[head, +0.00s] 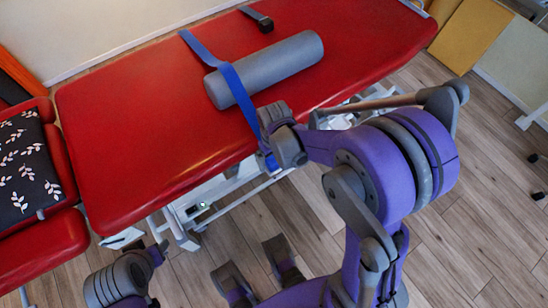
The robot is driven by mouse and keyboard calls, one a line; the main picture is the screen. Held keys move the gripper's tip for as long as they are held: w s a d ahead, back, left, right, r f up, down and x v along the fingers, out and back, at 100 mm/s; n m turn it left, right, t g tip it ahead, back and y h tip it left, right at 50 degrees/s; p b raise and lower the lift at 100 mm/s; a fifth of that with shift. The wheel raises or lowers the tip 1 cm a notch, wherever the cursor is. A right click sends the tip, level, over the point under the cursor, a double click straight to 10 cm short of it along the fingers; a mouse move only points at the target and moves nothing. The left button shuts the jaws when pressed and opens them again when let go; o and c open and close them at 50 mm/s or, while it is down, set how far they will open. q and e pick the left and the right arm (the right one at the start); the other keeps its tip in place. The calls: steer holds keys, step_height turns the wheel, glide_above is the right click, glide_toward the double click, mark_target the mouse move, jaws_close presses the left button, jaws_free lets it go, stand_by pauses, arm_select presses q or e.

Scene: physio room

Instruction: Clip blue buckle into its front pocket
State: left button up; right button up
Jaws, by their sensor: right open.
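The blue strap (235,83) runs across a grey roll lying on the red treatment table. It comes down towards the table's front edge, where a small blue piece (270,161), apparently the blue buckle, shows just below my right gripper (276,133). My right gripper is open at the front edge, beside the strap's lower end. It hides part of the strap and buckle, and I cannot tell if it touches them. I cannot make out the front pocket. Part of my left arm (118,281) shows at the lower left; its jaws are not clear.
The grey roll (275,69) lies on the red table (150,125). A dark strap end with a black buckle (263,22) lies at the table's far side. A red chair with a leaf-patterned cushion (25,170) stands at left. Wooden floor (470,235) is clear at lower right.

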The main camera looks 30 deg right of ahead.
step_height(320, 180, up, 11)
steer(key=p, duration=0.2)
steer(key=shift+p, duration=0.35)
steer(key=shift+f, duration=0.1)
